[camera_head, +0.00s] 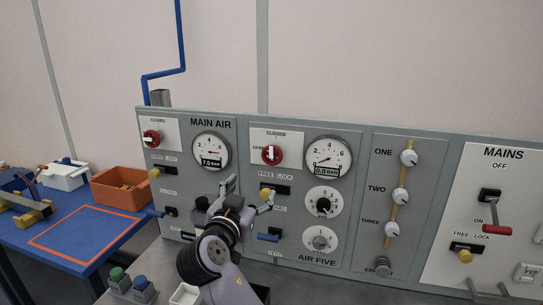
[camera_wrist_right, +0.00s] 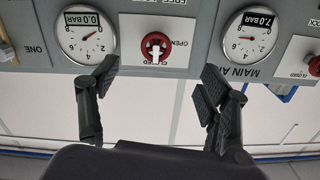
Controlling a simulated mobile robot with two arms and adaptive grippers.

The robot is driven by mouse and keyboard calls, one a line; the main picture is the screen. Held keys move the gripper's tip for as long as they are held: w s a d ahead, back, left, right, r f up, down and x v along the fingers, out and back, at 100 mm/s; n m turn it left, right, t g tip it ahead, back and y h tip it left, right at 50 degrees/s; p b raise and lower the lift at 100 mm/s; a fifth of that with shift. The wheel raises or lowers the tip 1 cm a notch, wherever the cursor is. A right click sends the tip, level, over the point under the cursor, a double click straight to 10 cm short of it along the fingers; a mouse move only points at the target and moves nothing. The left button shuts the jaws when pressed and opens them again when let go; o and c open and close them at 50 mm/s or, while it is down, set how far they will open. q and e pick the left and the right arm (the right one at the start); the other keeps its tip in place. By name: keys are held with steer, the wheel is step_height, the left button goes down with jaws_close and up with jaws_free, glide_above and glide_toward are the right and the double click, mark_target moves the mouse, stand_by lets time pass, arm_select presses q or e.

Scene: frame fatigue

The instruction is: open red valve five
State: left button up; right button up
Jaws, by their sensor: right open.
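The red valve of the AIR FIVE section (camera_head: 271,155) is a round red knob with a white bar, on a white plate. Its bar stands upright, in line with the CLOSED label above; OPEN is to its left. My right gripper (camera_head: 247,193) is open and empty, in front of the panel and lower left of this valve in the head view. In the right wrist view, which is upside down, the valve (camera_wrist_right: 156,46) shows between and beyond the open fingers (camera_wrist_right: 158,78), apart from them. The AIR FIVE gauge (camera_head: 328,158) reads 0.0 BAR. My left gripper is out of view.
The MAIN AIR red valve (camera_head: 151,138) and its 7.0 BAR gauge (camera_head: 211,151) are to the left. A blue table (camera_head: 45,232) with an orange bin (camera_head: 120,187) stands at left.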

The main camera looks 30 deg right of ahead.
mark_target(271, 157)
steer(key=shift+m+h, duration=0.3)
steer(key=p+x, duration=0.2)
steer(key=x, duration=0.3)
steer(key=r+p+x, duration=0.1)
steer(key=p+x, duration=0.2)
steer(key=x, duration=0.3)
steer(key=p+x, duration=0.2)
steer(key=x, duration=0.3)
steer(key=shift+w+d+r, duration=0.15)
steer(key=shift+d+r, duration=0.15)
steer(key=shift+r, duration=0.05)
steer(key=shift+w+d+f, duration=0.1)
steer(key=shift+w+d, duration=0.2)
steer(key=c, duration=1.2)
